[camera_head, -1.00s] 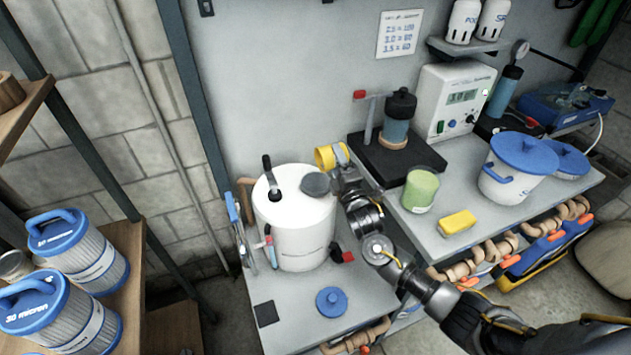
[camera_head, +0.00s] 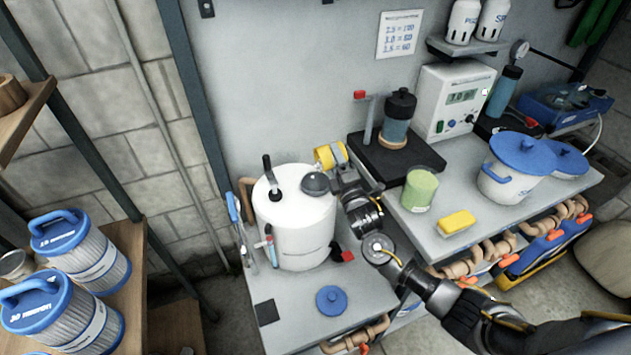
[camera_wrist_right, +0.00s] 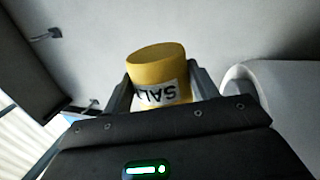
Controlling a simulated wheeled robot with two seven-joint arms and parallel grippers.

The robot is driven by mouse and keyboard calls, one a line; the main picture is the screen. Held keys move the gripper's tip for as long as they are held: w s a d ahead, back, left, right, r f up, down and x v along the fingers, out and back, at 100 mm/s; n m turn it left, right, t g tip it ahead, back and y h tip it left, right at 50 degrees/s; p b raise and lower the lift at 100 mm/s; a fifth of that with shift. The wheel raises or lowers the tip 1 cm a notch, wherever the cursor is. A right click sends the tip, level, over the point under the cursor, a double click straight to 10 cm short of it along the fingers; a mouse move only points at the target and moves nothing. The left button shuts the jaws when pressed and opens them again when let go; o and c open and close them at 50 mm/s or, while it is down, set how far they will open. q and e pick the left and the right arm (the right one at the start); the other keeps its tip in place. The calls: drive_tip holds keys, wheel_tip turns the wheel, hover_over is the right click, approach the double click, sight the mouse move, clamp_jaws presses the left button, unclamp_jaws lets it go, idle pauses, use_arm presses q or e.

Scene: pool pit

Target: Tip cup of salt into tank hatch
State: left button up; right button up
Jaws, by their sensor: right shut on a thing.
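My right gripper (camera_head: 340,170) is shut on the yellow salt cup (camera_head: 326,156), behind and to the right of the white tank (camera_head: 295,225). The hatch's inside is too small to make out. My left gripper is not in view.
A blue lid (camera_head: 331,300) lies on the bench in front of the tank. A green jar (camera_head: 419,189) and a yellow block (camera_head: 456,223) stand right of my arm. A dark pump stand (camera_head: 398,150) is behind. Filter cartridges (camera_head: 80,247) stand on the left shelf.

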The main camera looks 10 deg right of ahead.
drive_tip(key=shift+a+f+n+y, duration=0.15)
drive_tip(key=shift+f+n+y, duration=0.1)
drive_tip(key=shift+n, duration=0.35)
drive_tip(key=shift+a+f+n+y, duration=0.15)
drive_tip(key=shift+f+n, duration=0.05)
drive_tip(key=shift+n, duration=0.4)
idle(1.8)
drive_tip(key=shift+a+r+n+y+p, duration=0.1)
drive_tip(key=shift+a+n+y+p, duration=0.05)
drive_tip(key=shift+n+y+p, duration=0.3)
idle(0.6)
drive_tip(key=shift+h, duration=0.25)
